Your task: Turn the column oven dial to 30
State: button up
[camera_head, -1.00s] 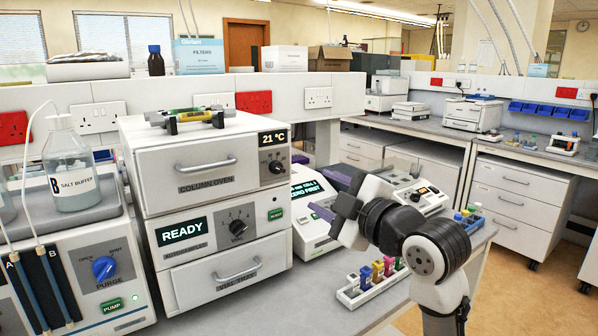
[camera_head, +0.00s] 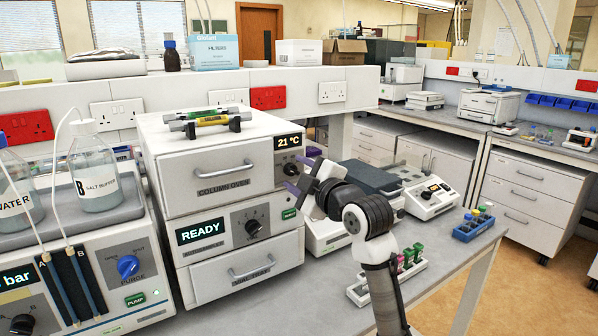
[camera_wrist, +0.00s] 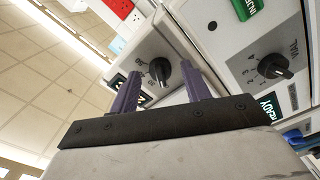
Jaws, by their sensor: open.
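The column oven (camera_head: 215,165) is the white upper box of a stack, and its display (camera_head: 289,142) reads 21 °C. Its black dial (camera_head: 290,168) is just below the display, close to my fingertips. In the wrist view the oven dial (camera_wrist: 159,72) shows between the two purple fingers, its scale partly visible. My gripper (camera_head: 302,169) is open and empty in front of the oven's right side; it also shows in the wrist view (camera_wrist: 160,72). I cannot tell how much gap is left between the fingertips and the panel.
Below is the autosampler, with a READY display (camera_head: 200,231), its own black dial (camera_head: 254,227) and a vial tray drawer (camera_head: 245,272). Two column cartridges (camera_head: 208,122) lie on the oven. A vial rack (camera_head: 385,280) stands on the bench beneath my arm. A pump unit (camera_head: 95,275) is at left.

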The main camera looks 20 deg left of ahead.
jog(key=c, duration=1)
jog(key=m, duration=0.4)
jog(key=shift+m+p, duration=0.45)
jog(key=shift+m, duration=1.45)
jog(key=o, duration=1)
